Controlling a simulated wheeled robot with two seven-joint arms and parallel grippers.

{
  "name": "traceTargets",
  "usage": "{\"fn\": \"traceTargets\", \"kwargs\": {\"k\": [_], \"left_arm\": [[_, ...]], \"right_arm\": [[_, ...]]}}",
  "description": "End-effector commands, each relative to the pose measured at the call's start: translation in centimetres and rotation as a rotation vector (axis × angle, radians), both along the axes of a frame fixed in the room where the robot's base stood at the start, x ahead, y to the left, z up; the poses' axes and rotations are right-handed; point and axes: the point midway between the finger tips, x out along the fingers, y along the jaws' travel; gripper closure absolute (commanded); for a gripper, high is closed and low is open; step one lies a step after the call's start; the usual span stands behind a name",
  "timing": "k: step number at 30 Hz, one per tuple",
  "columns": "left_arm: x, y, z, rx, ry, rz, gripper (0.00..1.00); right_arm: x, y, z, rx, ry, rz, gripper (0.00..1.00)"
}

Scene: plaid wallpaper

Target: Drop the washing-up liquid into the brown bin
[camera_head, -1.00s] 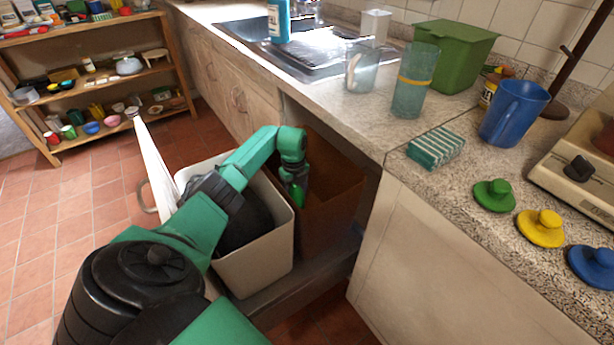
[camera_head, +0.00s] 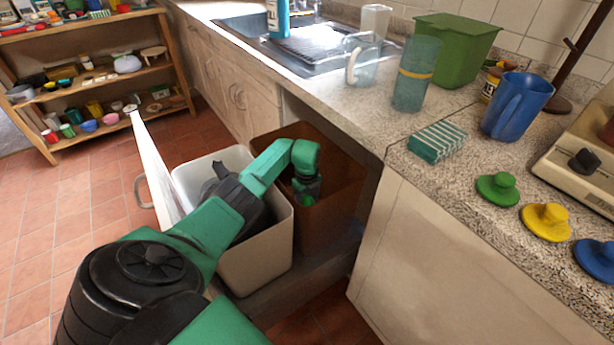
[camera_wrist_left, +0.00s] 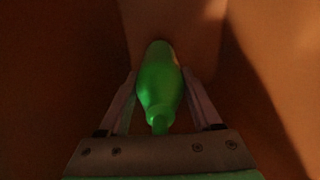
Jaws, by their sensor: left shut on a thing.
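The brown bin (camera_head: 345,185) stands in the pulled-out cabinet drawer, beside a white bin. My left arm reaches over the white bin, and my left gripper (camera_head: 306,192) is down inside the brown bin's opening. In the left wrist view the left gripper (camera_wrist_left: 160,100) is shut on a green bottle, the washing-up liquid (camera_wrist_left: 160,78), holding it by its sides. Brown bin walls surround the bottle there. In the head view the bottle is mostly hidden by the gripper and bin. My right gripper is not in view.
The white bin (camera_head: 265,265) sits left of the brown bin, under my arm. The counter above holds a sponge (camera_head: 437,142), a blue jug (camera_head: 515,107), a glass (camera_head: 414,85) and a green tub (camera_head: 455,50). A shelf (camera_head: 165,108) stands at the back left.

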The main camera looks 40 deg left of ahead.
Motion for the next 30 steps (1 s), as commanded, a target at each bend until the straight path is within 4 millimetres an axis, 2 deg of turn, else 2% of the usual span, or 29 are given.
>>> {"fn": "traceTargets", "kwargs": {"k": [6,7,9,20,24,30], "left_arm": [[0.0,0.0,-0.4,0.001,-0.001,0.0,0.88],[0.0,0.0,-0.4,0.0,0.0,0.0,0.31],[0.0,0.0,-0.4,0.0,0.0,0.0,0.04],[0.0,0.0,0.2,0.0,-0.001,0.0,0.04],[0.1,0.1,2.5,0.003,-0.004,-0.001,0.04],[0.0,0.2,8.2,0.005,-0.004,-0.001,0.04]], "right_arm": [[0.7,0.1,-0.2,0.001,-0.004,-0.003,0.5],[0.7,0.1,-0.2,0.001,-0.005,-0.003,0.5],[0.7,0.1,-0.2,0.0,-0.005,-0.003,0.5],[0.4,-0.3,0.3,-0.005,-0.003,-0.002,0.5],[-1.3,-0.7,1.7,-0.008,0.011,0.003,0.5],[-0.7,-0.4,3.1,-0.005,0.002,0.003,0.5]]}}
